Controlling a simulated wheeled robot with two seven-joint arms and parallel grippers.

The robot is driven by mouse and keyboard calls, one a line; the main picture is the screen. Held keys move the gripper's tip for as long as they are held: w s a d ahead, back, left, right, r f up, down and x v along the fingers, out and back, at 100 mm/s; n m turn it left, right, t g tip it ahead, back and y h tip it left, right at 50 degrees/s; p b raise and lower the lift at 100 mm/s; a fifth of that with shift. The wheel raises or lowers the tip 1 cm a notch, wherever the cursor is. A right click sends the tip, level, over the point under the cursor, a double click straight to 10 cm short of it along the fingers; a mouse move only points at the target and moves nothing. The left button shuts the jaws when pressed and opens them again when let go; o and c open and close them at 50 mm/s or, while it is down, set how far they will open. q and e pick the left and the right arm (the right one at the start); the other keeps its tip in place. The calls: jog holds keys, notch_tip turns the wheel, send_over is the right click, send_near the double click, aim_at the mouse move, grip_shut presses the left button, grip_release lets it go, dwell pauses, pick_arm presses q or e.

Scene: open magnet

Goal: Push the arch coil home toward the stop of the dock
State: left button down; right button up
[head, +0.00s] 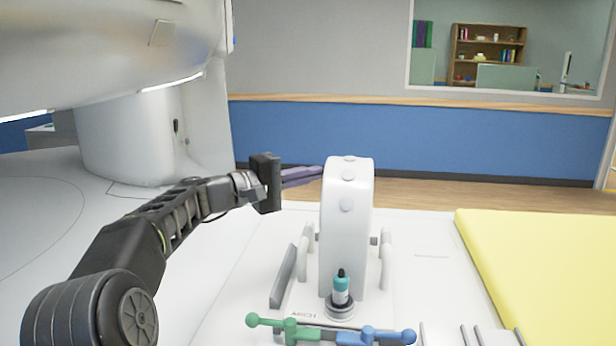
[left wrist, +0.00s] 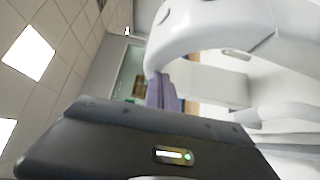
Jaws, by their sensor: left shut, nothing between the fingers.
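The arch coil (head: 346,225) is a tall white arch standing upright on the white table, with round buttons on its upper face. It also shows in the left wrist view (left wrist: 215,25). The dock (head: 305,315), marked ARCH, lies under and around its foot. A grey upright plate (head: 283,277) stands left of the coil; I cannot tell if this is the stop. My left gripper (head: 319,172) is shut and empty, its purple fingers pointing right at the coil's upper left side. I cannot tell if the tips touch it. My right gripper is out of view.
A teal-labelled bottle (head: 341,289) stands in a round holder before the coil. Green (head: 290,328) and blue (head: 368,336) handles lie at the front. A yellow pad (head: 540,265) covers the right side. The large white scanner (head: 120,60) overhangs the left.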

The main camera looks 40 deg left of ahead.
pick_arm(q)
jog(key=b+v, duration=0.1)
jog(key=v, duration=0.6)
jog(key=shift+s+a, duration=0.15)
jog(key=shift+s, duration=0.25)
